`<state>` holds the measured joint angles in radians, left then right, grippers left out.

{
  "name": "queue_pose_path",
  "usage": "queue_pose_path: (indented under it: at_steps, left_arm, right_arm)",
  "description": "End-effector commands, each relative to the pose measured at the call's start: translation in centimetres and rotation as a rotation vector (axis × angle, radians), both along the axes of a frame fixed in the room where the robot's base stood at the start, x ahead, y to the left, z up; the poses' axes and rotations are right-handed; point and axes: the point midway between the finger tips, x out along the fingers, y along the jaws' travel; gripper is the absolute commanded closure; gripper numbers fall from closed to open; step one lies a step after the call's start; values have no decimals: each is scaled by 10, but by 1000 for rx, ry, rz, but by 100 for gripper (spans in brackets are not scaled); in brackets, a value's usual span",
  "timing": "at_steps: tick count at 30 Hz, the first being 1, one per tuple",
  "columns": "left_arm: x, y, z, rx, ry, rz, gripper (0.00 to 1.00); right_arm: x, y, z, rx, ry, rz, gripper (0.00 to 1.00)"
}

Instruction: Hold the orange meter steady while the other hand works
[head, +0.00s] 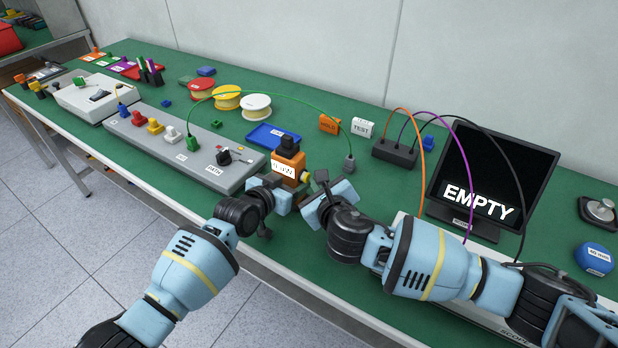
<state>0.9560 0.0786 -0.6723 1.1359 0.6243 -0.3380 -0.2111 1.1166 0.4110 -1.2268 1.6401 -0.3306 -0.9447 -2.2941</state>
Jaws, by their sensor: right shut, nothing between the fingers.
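The orange meter (288,167) is an upright orange block with a dark top, a white label partly covered and a yellow knob on its right side. It is near the middle of the green bench, at the right end of the grey panel. My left gripper (282,191) is right at the meter's lower front and overlaps it in the picture. Its fingertips are hidden, so I cannot tell whether they grip the meter. My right gripper (321,183) is shut and empty, just right of the meter, with a small gap between them.
The grey panel (150,147) with coloured plugs lies to the left. A blue tray (272,137) and spools (257,107) are behind. A green cable (300,103) arches over to a grey plug (349,163). A black box (394,153) and a monitor reading EMPTY (485,170) stand right.

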Motion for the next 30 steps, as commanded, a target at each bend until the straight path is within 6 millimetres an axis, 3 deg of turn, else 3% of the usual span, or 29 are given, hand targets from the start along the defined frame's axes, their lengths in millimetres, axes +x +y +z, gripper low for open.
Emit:
queue_pose_path:
  at_steps: [19,30]
  left_arm:
    - [0,0,-1,1,2,0,69]
    - [0,0,-1,1,2,0,69]
  right_arm:
    - [-9,-13,0,0,1,0,100]
    - [-27,-38,0,-1,0,-1,100]
